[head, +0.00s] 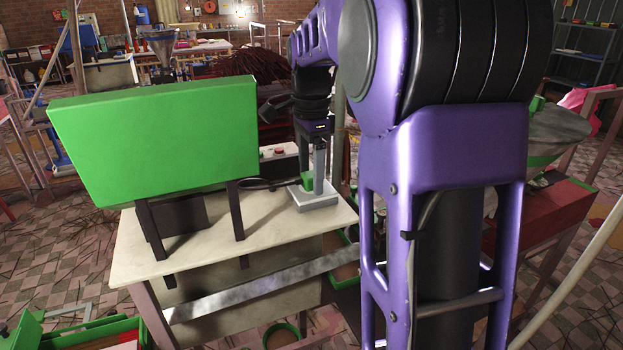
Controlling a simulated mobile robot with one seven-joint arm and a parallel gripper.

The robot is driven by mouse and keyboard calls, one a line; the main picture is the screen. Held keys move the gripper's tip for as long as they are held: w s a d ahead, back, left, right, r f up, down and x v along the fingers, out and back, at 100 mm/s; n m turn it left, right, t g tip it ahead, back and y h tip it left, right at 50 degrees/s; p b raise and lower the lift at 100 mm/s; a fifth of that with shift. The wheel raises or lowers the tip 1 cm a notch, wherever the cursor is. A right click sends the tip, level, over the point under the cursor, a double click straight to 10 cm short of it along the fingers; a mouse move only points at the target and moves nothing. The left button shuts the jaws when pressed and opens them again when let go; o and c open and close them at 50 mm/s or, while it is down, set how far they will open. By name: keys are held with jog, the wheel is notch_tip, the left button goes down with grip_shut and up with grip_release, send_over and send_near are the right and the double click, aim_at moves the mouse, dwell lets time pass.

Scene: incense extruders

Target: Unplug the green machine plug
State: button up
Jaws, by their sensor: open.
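A small green plug (307,181) sits at a pale grey socket block (316,198) on the right part of the cream table. A black cable (262,184) runs left from it toward the large green machine panel (155,140). My gripper (313,177) points down over the socket block. It is open, with its grey fingers right at the plug. One finger stands just right of the green part. I cannot tell whether the fingers touch the plug, and part of the plug is hidden by them.
The cream table (195,255) carries the green panel on dark legs, close left of my gripper. A red button (279,152) on a pale box is behind the cable. A red machine (535,208) stands to the right. Green trays (110,335) lie low at the left front.

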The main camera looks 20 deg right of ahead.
aim_at(311, 174)
jog(key=shift+c, duration=0.3)
grip_shut()
jog(key=shift+r, duration=0.1)
jog(key=shift+r+p, duration=2.8)
jog(key=shift+r, duration=0.1)
